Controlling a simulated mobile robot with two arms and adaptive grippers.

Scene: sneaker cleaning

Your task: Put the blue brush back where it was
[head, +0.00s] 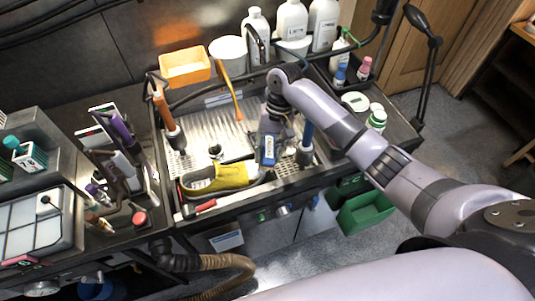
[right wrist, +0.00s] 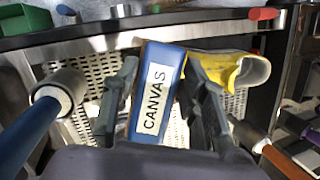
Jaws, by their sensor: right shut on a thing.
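The blue brush, a blue block with a white CANVAS label (head: 269,150), is held in my right gripper (head: 272,122). The gripper points down over the right half of the metal wash basin. In the right wrist view the brush (right wrist: 155,95) lies between the two dark fingers (right wrist: 158,85), which are shut on it. Its bristles are hidden, and I cannot tell whether it touches the basin. A yellow sneaker (head: 230,176) lies at the front of the basin, left of the brush. My left gripper is not in view.
A blue-handled tool (head: 307,134) stands close to the right of the gripper. An orange-handled tool (head: 163,108) stands on the left side. White bottles (head: 292,20) and an orange tub (head: 185,68) line the back. A green bin (head: 365,212) is below right.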

